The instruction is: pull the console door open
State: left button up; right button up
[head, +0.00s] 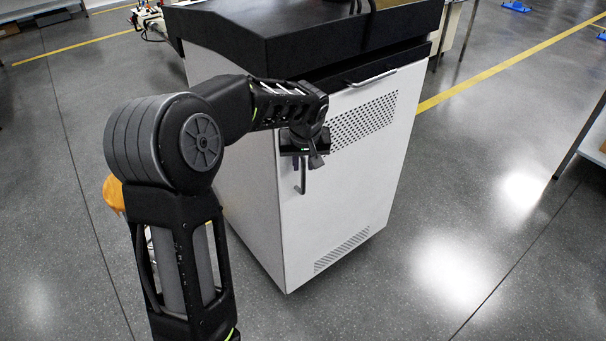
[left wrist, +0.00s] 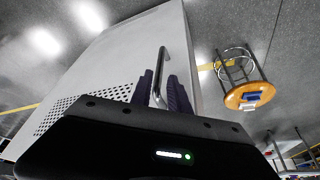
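The console (head: 245,130) is a white cabinet with a black top, and its door (head: 350,190) with vent slots looks shut. The door's upright bar handle (head: 303,177) is near the door's left edge, its upper part hidden by my gripper. In the left wrist view the handle (left wrist: 161,70) runs between the two dark ribbed fingers of my left gripper (left wrist: 160,92). The fingers stand apart with a small gap showing beside the bar, so they are around it but not visibly closed on it. In the head view my left gripper (head: 316,158) is at the door front. My right gripper is not in view.
A stool with an orange seat (left wrist: 248,96) carrying small blue and white items stands near the console. A horizontal bar (head: 371,78) sits above the door vents. The grey floor (head: 480,230) in front and to the right is clear. A shelf (head: 590,140) stands at the right edge.

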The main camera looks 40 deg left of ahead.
aim_at(303, 172)
pick_arm(q)
jog(key=x, duration=0.7)
jog(key=shift+c, duration=0.2)
grip_shut()
dwell(1.2)
